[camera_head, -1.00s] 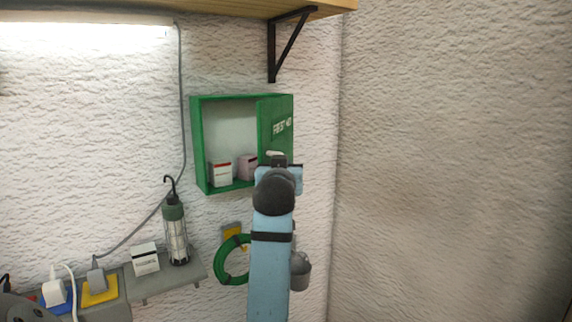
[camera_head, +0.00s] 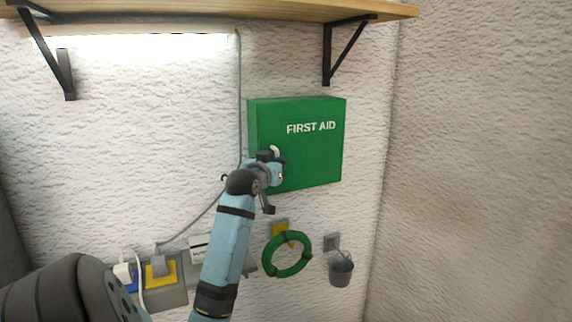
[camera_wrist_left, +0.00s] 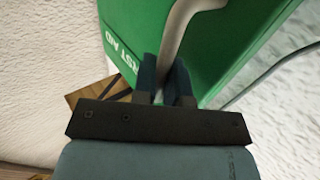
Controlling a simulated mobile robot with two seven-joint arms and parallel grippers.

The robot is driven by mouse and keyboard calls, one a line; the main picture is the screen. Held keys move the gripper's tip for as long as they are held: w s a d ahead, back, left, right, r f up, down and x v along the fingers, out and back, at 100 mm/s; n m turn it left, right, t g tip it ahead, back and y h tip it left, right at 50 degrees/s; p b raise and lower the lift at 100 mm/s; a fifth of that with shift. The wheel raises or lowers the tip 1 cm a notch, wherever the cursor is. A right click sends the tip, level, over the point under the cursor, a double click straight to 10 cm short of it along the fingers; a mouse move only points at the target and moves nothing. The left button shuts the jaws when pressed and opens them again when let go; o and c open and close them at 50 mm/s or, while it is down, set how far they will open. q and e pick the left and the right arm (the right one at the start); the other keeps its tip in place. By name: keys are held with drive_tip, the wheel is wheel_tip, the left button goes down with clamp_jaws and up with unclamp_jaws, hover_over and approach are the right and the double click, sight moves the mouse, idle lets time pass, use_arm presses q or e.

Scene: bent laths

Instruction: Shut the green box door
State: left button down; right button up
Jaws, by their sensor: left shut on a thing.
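The green box (camera_head: 254,132) hangs on the wall below the shelf. Its green door (camera_head: 315,155), lettered FIRST AID, covers the whole front and looks flush with the box; I cannot tell if a thin gap is left. My left gripper (camera_head: 270,157) is at the door's left edge, shut on the pale door handle (camera_head: 275,150). In the left wrist view the two dark fingers (camera_wrist_left: 165,82) are on either side of the curved grey handle (camera_wrist_left: 182,32), in front of the green door. The inside of the box is hidden. My right gripper is not in view.
A wooden shelf (camera_head: 200,10) on black brackets is above. Below the box hang a coiled green hose (camera_head: 288,271) and a small grey bucket (camera_head: 341,270). Plugs with a yellow block (camera_head: 160,272) are at lower left. The wall right of the box is clear.

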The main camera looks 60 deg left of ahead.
use_arm(q)
drive_tip(key=shift+a, duration=0.4)
drive_tip(key=shift+r, duration=0.1)
drive_tip(key=shift+s+r, duration=0.1)
drive_tip(key=c, duration=1.2)
unclamp_jaws()
drive_tip(key=shift+a, duration=0.15)
